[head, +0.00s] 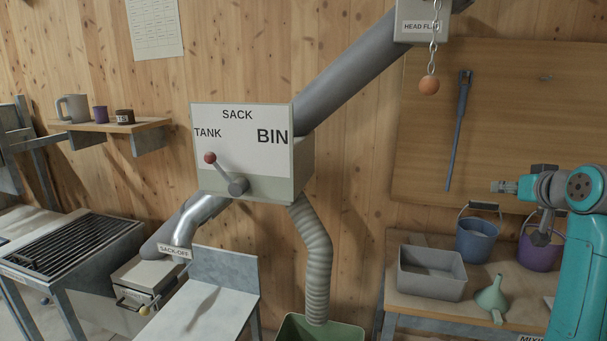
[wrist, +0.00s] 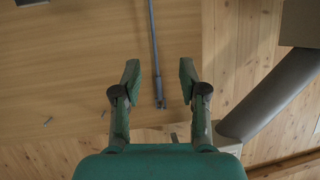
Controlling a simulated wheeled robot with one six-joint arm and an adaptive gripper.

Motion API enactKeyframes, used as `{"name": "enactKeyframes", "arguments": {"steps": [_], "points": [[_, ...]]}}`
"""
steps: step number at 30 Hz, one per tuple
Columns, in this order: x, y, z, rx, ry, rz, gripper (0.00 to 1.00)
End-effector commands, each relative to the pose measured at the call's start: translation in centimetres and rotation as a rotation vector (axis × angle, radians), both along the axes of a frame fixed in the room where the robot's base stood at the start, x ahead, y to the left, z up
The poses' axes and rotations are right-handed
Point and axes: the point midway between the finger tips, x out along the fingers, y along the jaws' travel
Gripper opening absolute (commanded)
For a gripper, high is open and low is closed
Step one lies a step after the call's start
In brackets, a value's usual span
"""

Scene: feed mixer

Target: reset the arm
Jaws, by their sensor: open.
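My gripper (head: 503,187) is at the right in the head view, at the end of my teal and grey arm, in front of the lower part of the wooden wall board (head: 520,110). It points to the left. In the wrist view my gripper (wrist: 158,82) has its two fingers well apart, with nothing between them. A long dark tool (wrist: 155,45) hanging on the board shows behind the gap between the fingers. The gripper touches nothing that I can see.
A diverter box (head: 255,150) with a red-knobbed lever (head: 210,158) is left of my gripper. Below the gripper, a bench holds a grey tub (head: 430,273), a blue bucket (head: 478,238), a purple bucket (head: 540,250) and a green funnel (head: 492,297). An orange ball (head: 429,86) hangs on a chain.

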Motion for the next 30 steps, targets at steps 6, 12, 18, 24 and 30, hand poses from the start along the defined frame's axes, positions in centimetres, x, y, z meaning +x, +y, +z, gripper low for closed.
{"name": "enactKeyframes", "arguments": {"steps": [6, 12, 18, 24, 30], "points": [[0.0, 2.8, -10.0, 0.031, -0.009, -0.004, 0.43], [-1.5, 5.7, -18.1, 0.048, -0.021, -0.012, 0.43], [-4.3, 8.7, -25.5, 0.058, -0.031, -0.019, 0.43], [-8.3, 11.8, -31.8, 0.06, -0.04, -0.025, 0.43], [-13.2, 14.9, -37.1, 0.057, -0.046, -0.025, 0.43]]}}
